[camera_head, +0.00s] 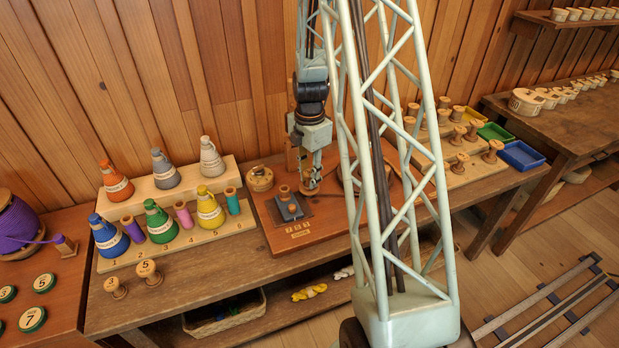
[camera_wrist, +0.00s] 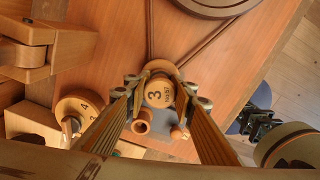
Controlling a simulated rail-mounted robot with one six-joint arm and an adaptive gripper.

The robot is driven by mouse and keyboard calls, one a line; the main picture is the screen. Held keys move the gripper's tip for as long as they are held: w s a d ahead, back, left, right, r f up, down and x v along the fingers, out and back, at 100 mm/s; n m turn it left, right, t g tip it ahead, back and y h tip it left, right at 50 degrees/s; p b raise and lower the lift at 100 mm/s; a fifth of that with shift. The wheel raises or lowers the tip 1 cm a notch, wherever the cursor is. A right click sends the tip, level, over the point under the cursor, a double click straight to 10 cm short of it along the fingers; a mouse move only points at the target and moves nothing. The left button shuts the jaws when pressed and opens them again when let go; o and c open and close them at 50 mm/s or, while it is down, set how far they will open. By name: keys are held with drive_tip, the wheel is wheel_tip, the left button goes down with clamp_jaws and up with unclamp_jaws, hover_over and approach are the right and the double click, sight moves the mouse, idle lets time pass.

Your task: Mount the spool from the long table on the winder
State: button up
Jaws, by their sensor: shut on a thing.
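My gripper (camera_head: 313,168) is shut on a wooden spool (camera_head: 311,183), upright above the reddish winder board (camera_head: 262,212). In the wrist view, the spool's round end (camera_wrist: 158,91), marked 3, sits between both fingertips (camera_wrist: 160,84). A dark grey plate (camera_head: 290,209) with small wooden posts lies on the board just left of and nearer than the held spool. In the wrist view a hollow wooden post (camera_wrist: 142,123) and a smaller knob (camera_wrist: 179,133) show below the spool. Whether the spool touches anything beneath is hidden.
My lattice column covers the board's right part. A round numbered wooden piece (camera_head: 261,179) stands at the board's left. Further left, coloured cones and thread spools stand on a stepped rack (camera_head: 244,226); two wooden spools (camera_head: 149,273) stand in front. More spools and coloured trays (camera_head: 521,155) are at right.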

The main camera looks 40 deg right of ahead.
drive_tip(key=shift+f, duration=0.2)
drive_tip(key=o, duration=0.5)
drive_tip(key=shift+r, duration=0.15)
drive_tip(key=shift+r+p, duration=2.5)
drive_tip(key=shift+r, duration=2.9)
